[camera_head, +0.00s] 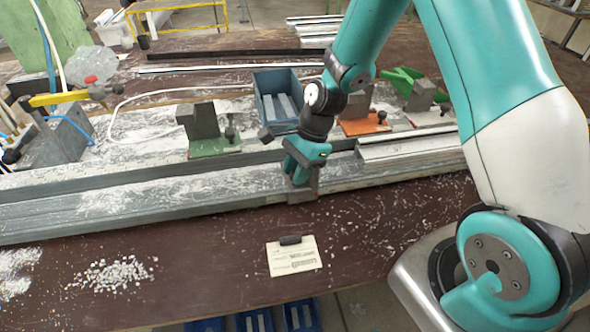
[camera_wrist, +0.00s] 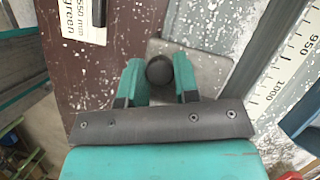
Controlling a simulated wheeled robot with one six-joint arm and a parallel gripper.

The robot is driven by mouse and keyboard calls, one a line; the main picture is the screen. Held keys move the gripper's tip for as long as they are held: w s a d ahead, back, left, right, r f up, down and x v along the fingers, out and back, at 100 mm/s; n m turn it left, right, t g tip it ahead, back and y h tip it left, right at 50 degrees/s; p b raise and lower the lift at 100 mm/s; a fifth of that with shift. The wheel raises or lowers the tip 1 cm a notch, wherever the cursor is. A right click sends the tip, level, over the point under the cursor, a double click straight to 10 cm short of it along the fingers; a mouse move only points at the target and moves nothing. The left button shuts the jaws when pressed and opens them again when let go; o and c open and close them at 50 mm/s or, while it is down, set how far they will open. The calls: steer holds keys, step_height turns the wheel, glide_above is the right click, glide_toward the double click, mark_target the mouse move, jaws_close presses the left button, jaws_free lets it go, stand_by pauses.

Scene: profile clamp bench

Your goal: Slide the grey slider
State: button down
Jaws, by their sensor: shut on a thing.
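The grey slider (camera_head: 302,195) sits at the front edge of the long metal rail (camera_head: 130,205) in the head view, partly hidden by my gripper. In the wrist view its grey plate (camera_wrist: 205,66) lies beside the rail's ruler, with a dark round knob (camera_wrist: 159,70) standing on it. My gripper (camera_head: 298,172) points down onto the slider. In the wrist view the two teal fingers of my gripper (camera_wrist: 160,82) are shut on the knob, one on each side.
A card reading "550 mm green" (camera_head: 294,257) lies on the brown bench in front of the rail. Behind the rail stand a green-based block (camera_head: 213,143), an orange-based block (camera_head: 362,127) and a blue bin (camera_head: 268,90). White chips (camera_head: 112,274) lie at front left.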

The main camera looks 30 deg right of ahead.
steer(key=c, duration=0.9)
jaws_free()
steer(key=shift+o, duration=0.2)
steer(key=shift+r, duration=0.1)
steer(key=v, duration=1.7)
steer(key=shift+b, duration=0.45)
steer(key=shift+r, duration=0.1)
